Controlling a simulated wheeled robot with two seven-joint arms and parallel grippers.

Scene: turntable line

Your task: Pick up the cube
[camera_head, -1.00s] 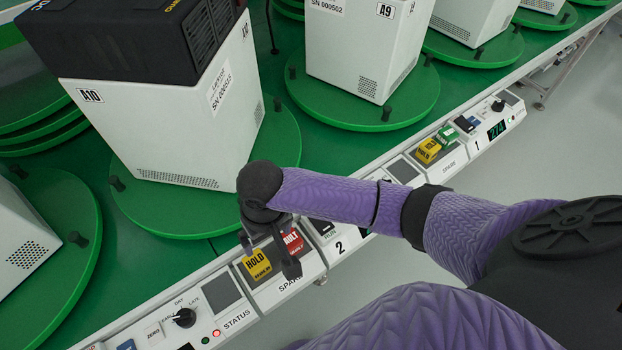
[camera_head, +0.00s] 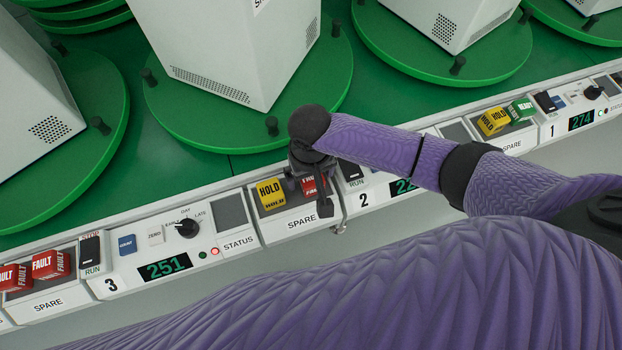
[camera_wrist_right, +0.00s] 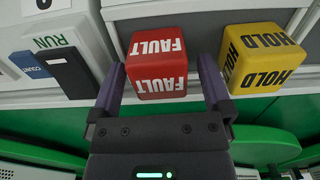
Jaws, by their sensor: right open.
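A red FAULT cube (camera_head: 309,186) sits beside a yellow HOLD cube (camera_head: 270,193) in the SPARE tray (camera_head: 287,224) near panel 2. My right gripper (camera_head: 318,190) is over the red cube and partly hides it. In the right wrist view the gripper (camera_wrist_right: 162,88) is open, with one finger on each side of the red cube (camera_wrist_right: 158,62). Whether the fingers touch it is unclear. The yellow cube (camera_wrist_right: 262,58) stands just outside the right-hand finger. My left gripper is not in view.
Other SPARE trays hold red FAULT cubes (camera_head: 48,265) at the left, and a yellow HOLD cube (camera_head: 493,121) with a green READY cube (camera_head: 521,109) at the right. A green turntable (camera_head: 185,128) bearing a white box (camera_head: 235,50) stands close behind my right gripper.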

